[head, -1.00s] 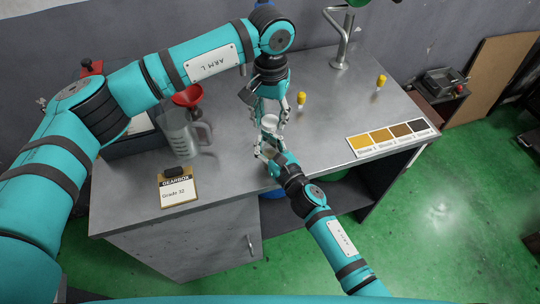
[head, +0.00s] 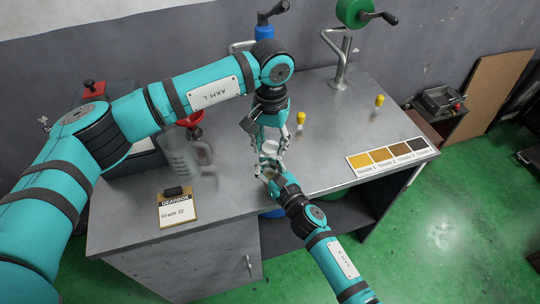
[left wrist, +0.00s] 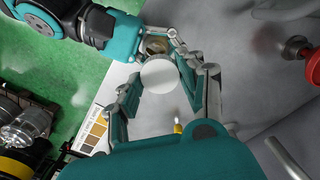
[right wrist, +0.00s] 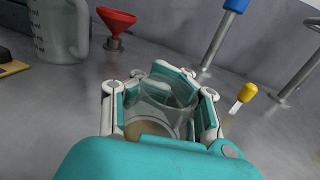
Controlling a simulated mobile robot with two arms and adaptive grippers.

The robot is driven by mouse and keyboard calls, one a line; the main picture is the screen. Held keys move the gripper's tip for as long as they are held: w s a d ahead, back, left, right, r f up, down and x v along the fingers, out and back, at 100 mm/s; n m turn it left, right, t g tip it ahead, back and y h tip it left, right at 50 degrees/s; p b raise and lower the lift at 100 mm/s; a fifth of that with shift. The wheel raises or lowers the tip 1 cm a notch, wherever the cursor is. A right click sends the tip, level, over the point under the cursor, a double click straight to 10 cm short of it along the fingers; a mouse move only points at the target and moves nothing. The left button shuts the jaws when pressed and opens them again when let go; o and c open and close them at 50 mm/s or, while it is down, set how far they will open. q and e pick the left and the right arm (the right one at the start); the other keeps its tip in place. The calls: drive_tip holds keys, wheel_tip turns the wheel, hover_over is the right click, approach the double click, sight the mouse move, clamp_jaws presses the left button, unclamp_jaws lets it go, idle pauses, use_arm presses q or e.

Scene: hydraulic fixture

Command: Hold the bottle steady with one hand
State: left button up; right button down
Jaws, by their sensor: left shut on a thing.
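A small clear bottle with a white round top (head: 270,147) is upright near the front edge of the steel bench. My left gripper (head: 271,152) comes down from above, shut on the bottle near its top. In the left wrist view the white top (left wrist: 160,76) lies between its fingers. My right gripper (head: 266,170) reaches in from the front, low at the bottle. In the right wrist view the clear bottle wall (right wrist: 158,112) sits between its fingers (right wrist: 162,110). Whether those fingers press on it is unclear. Amber content shows low in the bottle.
A clear measuring jug (head: 181,155), a red funnel (head: 190,119) and a gearbox card (head: 178,212) stand to the left. Bench space between is clear.

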sight(271, 167)
use_arm(q)
drive_tip(key=f, duration=0.3)
drive_tip(key=shift+s+d+f, duration=0.1)
drive_tip(key=shift+s+f, duration=0.1)
drive_tip(key=shift+s, duration=0.2)
drive_tip(key=shift+f, duration=0.85)
drive_tip(key=shift+f, duration=0.4)
drive_tip(key=shift+f, duration=0.15)
